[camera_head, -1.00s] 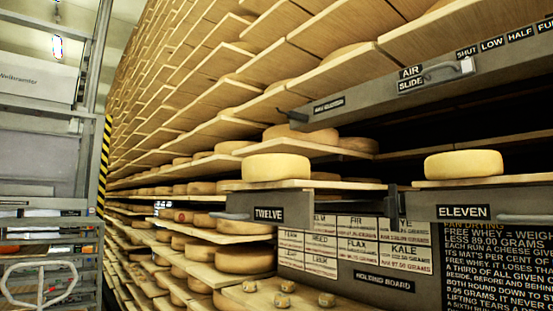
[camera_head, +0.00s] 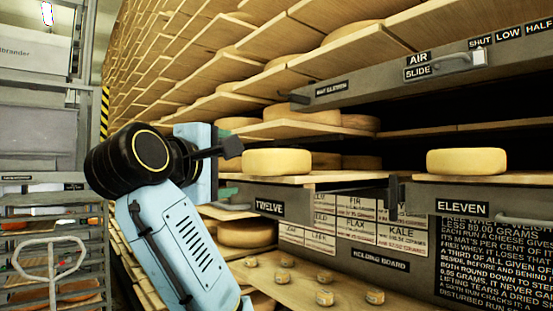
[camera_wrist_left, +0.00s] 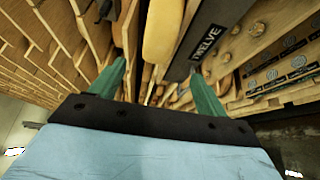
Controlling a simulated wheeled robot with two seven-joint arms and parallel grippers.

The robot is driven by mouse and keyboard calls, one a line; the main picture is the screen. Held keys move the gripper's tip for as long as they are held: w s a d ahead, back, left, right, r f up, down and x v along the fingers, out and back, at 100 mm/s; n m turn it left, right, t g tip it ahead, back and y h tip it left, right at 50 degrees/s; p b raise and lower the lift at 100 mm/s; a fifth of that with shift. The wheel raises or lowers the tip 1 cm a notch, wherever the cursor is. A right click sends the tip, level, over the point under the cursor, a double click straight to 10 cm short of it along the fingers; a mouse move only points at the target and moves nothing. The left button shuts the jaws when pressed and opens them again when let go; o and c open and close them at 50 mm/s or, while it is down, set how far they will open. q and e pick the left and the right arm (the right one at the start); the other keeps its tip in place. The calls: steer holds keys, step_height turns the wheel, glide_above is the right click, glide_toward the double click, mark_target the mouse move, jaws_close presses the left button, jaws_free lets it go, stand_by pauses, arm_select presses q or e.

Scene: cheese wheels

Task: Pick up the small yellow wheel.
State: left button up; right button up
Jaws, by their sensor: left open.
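A pale yellow cheese wheel (camera_head: 276,162) sits on the shelf marked TWELVE. A similar yellow wheel (camera_head: 466,161) sits on the shelf marked ELEVEN at the right. Several tiny wheels (camera_head: 324,298) lie on the lower board. I cannot tell for sure which one the task means. My left gripper (camera_head: 227,165) is just left of the TWELVE wheel, open and apart from it. In the left wrist view the green fingers (camera_wrist_left: 158,70) stand apart with nothing held, and a yellow wheel (camera_wrist_left: 163,30) lies beyond the gap. My right gripper is not in view.
The TWELVE front plate (camera_head: 290,208) and its handle are just below the gripper. A grey AIR SLIDE beam (camera_head: 385,80) runs above the wheels. Larger wheels (camera_head: 245,233) fill shelves behind and below. A metal rack (camera_head: 50,210) stands at the left.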

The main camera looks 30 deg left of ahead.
mark_target(252, 160)
arm_select(q)
steer(key=w, duration=0.3)
steer(key=w+p, duration=0.1)
steer(key=shift+w+a, duration=0.25)
steer(key=w, duration=0.1)
steer(key=w+p, duration=0.1)
steer(key=w, duration=0.1)
steer(key=w+p, duration=0.1)
steer(key=shift+w+a+r, duration=0.15)
steer(key=shift+r, duration=0.1)
steer(key=shift+w+f+p, duration=0.1)
steer(key=shift+w+p, duration=0.2)
steer(key=shift+w, duration=0.2)
steer(key=c, duration=1.6)
steer(key=shift+s+r, duration=0.1)
steer(key=shift+r, duration=0.1)
jaws_close()
